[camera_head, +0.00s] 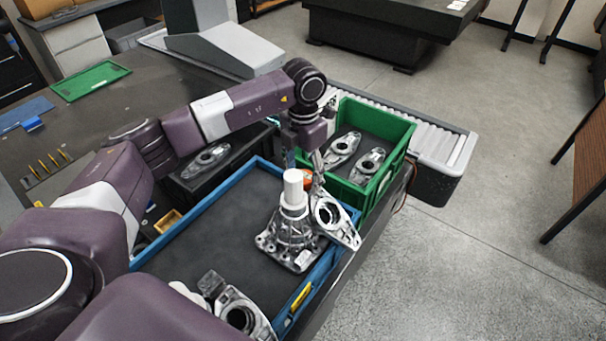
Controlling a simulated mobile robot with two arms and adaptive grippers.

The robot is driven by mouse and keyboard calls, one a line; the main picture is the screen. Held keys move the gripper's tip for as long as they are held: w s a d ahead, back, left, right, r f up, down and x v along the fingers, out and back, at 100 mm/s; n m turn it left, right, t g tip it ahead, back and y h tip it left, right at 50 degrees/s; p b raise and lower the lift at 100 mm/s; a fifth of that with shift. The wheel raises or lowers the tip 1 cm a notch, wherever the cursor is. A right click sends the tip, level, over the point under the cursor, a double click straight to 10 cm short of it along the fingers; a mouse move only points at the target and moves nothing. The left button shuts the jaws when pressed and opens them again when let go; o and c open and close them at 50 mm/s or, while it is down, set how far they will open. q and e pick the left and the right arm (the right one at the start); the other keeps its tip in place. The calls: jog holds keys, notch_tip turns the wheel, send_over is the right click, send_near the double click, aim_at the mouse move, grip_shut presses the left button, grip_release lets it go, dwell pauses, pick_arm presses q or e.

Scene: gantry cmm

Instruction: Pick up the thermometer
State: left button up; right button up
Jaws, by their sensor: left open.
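I cannot clearly make out a thermometer. A small orange-red thing (308,180) shows just below my left gripper, partly hidden by the white cylinder and the gripper; I cannot tell what it is. My left gripper (315,182) is open, pointing down over the far right corner of the blue-rimmed tray (211,222). It is close beside the white cylinder (293,188) on top of a metal housing (289,238). A metal arm-shaped part (334,217) is right below it, at the tray's right rim. My right gripper is not in view.
A green crate (391,187) with metal castings stands behind, before a roller conveyor (438,139). A black bin (190,187) holds another casting. More castings (240,309) lie in the near end of the tray. The tray's middle is clear.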

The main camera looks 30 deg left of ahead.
pick_arm(q)
jog(key=shift+d+f, duration=0.15)
jog(key=c, duration=1.4)
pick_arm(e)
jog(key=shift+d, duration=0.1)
pick_arm(q)
jog(key=shift+w, duration=0.1)
